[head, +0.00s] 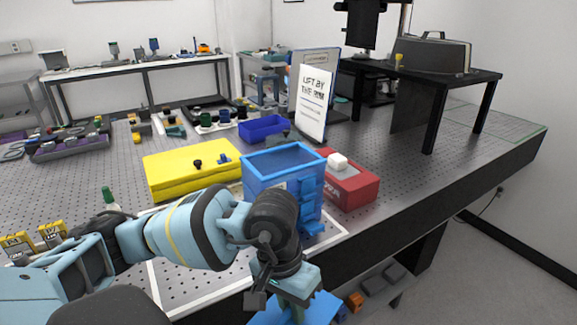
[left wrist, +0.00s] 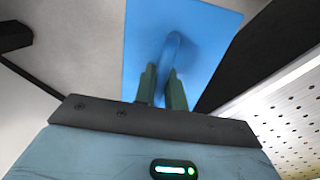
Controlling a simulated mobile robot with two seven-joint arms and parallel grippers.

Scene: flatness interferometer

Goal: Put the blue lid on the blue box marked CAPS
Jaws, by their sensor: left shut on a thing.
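The blue box (head: 256,184) stands near the front edge of the perforated bench, its top open. My left arm covers its lower front, and I cannot read a CAPS mark on it. My left gripper (head: 292,293) is in front of the bench edge, lower than the box. It is shut on the handle of the blue lid (head: 318,309). In the left wrist view the lid (left wrist: 205,35) shows as a flat blue panel, with its handle between the fingers (left wrist: 163,88). My right gripper is in neither view.
A yellow case (head: 180,172) lies left of the box, and a red box (head: 354,188) with a white knob stands close on its right. A white sign (head: 314,100) and a dark blue tray (head: 262,128) are behind. The floor (left wrist: 65,50) shows beside the lid.

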